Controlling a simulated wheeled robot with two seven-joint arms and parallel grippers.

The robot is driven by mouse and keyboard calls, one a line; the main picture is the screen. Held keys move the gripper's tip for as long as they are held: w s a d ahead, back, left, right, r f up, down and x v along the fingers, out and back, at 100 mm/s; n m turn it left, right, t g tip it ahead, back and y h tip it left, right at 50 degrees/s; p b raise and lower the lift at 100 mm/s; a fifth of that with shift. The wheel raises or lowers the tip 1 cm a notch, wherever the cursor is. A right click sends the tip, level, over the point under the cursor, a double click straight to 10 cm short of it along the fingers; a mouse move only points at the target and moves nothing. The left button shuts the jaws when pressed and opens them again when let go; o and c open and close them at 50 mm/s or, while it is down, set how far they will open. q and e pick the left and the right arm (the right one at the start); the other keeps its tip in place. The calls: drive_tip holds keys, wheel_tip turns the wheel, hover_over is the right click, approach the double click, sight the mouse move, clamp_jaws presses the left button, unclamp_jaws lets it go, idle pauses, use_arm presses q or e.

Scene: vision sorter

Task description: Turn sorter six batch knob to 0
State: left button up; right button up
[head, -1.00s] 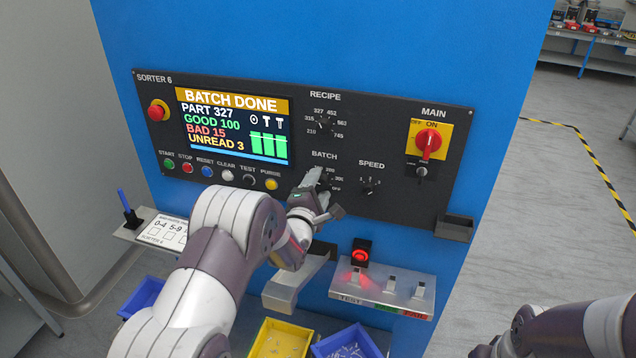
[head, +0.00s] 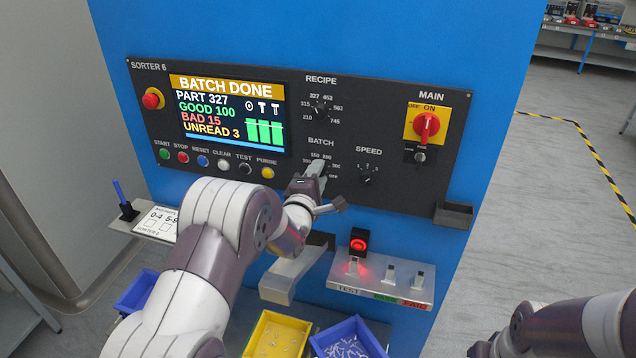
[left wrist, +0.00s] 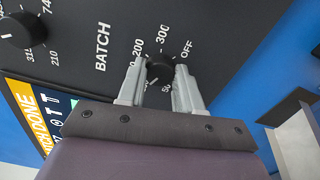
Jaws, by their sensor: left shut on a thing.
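The black batch knob (left wrist: 160,69) sits on the dark panel of sorter 6, among printed marks that include 50, 200, 300 and OFF. My left gripper (left wrist: 158,80) is shut on it, one finger on each side, in the left wrist view. In the head view my left gripper (head: 318,172) covers most of the knob. The knob's pointer is hard to read. The screen (head: 229,115) reads BATCH DONE, PART 327, GOOD 100, BAD 15, UNREAD 3. My right gripper (head: 482,350) is only partly in view at the bottom edge.
The recipe knob (head: 321,108) is above and the speed knob (head: 367,173) to the right. A red main switch (head: 427,126) is farther right. A row of push buttons (head: 224,165) lies left.

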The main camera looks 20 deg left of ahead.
use_arm(q)
drive_tip(key=shift+a+r+n+b, duration=0.1)
drive_tip(key=shift+r+n+b, duration=0.05)
drive_tip(key=shift+n+b, duration=8.15)
drive_tip(key=shift+r+n+b, duration=0.15)
drive_tip(key=shift+n+b, duration=7.5)
drive_tip(key=shift+n, duration=1.25)
drive_tip(key=o, duration=1)
drive_tip(key=shift+f, duration=0.1)
drive_tip(key=shift+o, duration=0.2)
drive_tip(key=shift+f, duration=0.1)
